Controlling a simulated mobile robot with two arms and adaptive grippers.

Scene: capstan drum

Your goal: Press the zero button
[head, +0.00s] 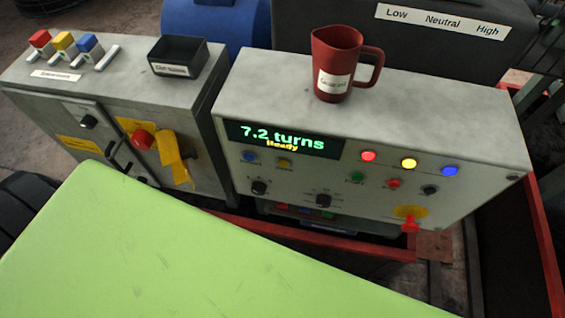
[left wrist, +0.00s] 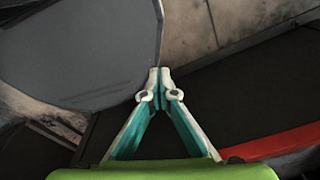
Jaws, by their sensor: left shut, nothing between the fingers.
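The grey control box (head: 380,188) has a display (head: 283,139) reading "7.2 turns" and "Ready". Below the display are a blue button (head: 249,156) and a yellow button (head: 284,163). A green button (head: 357,176) and a red button (head: 393,183) sit further right. The small labels under these buttons are too blurred to read, so I cannot tell which is the zero button. My left gripper (left wrist: 160,73) is shut and empty in the left wrist view, beside a dark grey surface (left wrist: 80,50). Neither gripper shows in the head view.
A red mug (head: 335,65) stands on the control box. Left is another cabinet (head: 120,80) with coloured switches, a black tray (head: 178,56) and a red knob (head: 142,139).

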